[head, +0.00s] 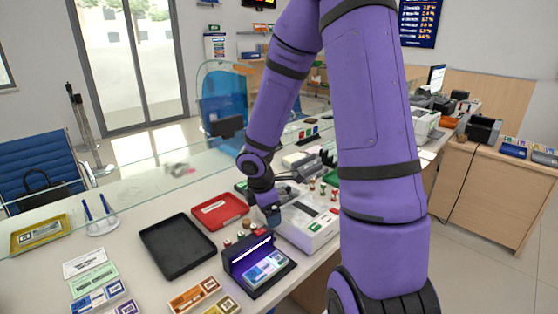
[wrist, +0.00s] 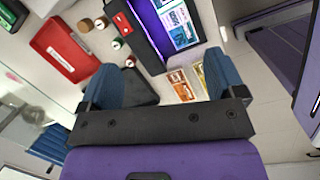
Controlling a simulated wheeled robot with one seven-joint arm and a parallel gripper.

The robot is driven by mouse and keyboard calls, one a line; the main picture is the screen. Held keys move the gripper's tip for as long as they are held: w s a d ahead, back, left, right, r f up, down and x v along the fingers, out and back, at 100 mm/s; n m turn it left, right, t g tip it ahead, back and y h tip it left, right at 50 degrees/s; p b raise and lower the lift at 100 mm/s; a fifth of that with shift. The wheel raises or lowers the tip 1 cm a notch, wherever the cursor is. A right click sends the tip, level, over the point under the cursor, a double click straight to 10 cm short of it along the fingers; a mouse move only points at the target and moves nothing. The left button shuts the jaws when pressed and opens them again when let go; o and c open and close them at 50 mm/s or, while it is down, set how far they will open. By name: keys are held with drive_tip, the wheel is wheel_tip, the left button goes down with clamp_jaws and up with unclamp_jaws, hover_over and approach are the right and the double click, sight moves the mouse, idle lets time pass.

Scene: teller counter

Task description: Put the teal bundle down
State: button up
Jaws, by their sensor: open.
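A teal bundle of notes (head: 264,268) lies flat on the bed of a dark detector (head: 234,262) with a glowing violet lamp. The bundle also shows in the wrist view (wrist: 180,24), beyond my fingertips and apart from them. My gripper (head: 272,213) is above the counter just behind the detector, partly hidden by its own wrist. In the wrist view my gripper (wrist: 164,78) has its two blue fingers wide apart, with nothing held between them.
A black tray (head: 178,248) and a red tray (head: 219,211) are left of the detector. An orange bundle (head: 195,294) and a yellow bundle (head: 222,306) lie in front. A white machine (head: 308,222) stands close on the right. Small stamps (wrist: 113,35) stand behind the detector.

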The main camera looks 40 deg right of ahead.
drive_tip(key=s+a+r+m+t+h, duration=0.1)
drive_tip(key=s+a+r+m, duration=0.25)
drive_tip(key=r, duration=0.55)
drive_tip(key=s+a+r+m+t, duration=0.1)
drive_tip(key=s+a+r+m, duration=0.15)
drive_tip(key=r+m, duration=0.45)
drive_tip(key=s+a+r+m+t+y, duration=0.1)
drive_tip(key=s+a+r+m, duration=0.1)
drive_tip(key=s+r, duration=0.3)
drive_tip(key=s+a+r+m+t+y, duration=0.1)
drive_tip(key=s+a+r+m+y, duration=0.1)
drive_tip(key=s+r, duration=0.4)
drive_tip(key=shift+s+a+r+t, duration=0.2)
drive_tip(key=shift+s+a+t, duration=0.2)
drive_tip(key=shift+s+a, duration=0.35)
